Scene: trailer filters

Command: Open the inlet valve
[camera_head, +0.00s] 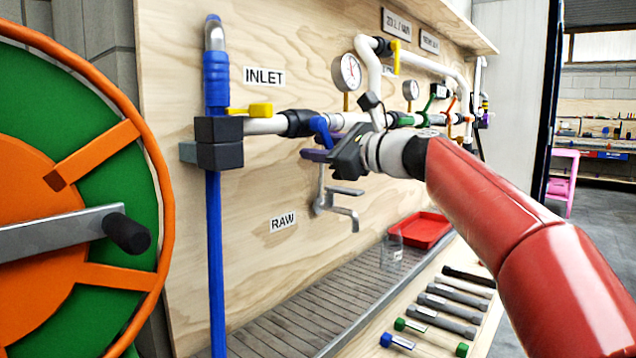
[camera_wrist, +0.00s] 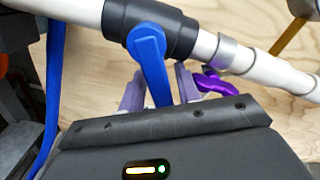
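The INLET sign (camera_head: 264,77) is on the plywood panel above a white pipe (camera_head: 265,125). A valve with a blue lever (camera_head: 321,131) sits on this pipe, right of the sign. In the wrist view the blue lever (camera_wrist: 152,62) hangs down from a black valve body (camera_wrist: 186,28). My gripper (camera_head: 318,155) is at the lever. In the wrist view the purple fingers of my gripper (camera_wrist: 160,88) stand on either side of the lever, with a small gap visible on the right. Contact on the left side is unclear.
A yellow handle (camera_head: 261,110) is on the pipe to the left, near the blue hose (camera_head: 216,260). A hose reel (camera_head: 85,170) stands at far left. A metal tap (camera_head: 340,205) is below my gripper. Filter cartridges (camera_head: 447,306) and a red tray (camera_head: 420,230) lie lower right.

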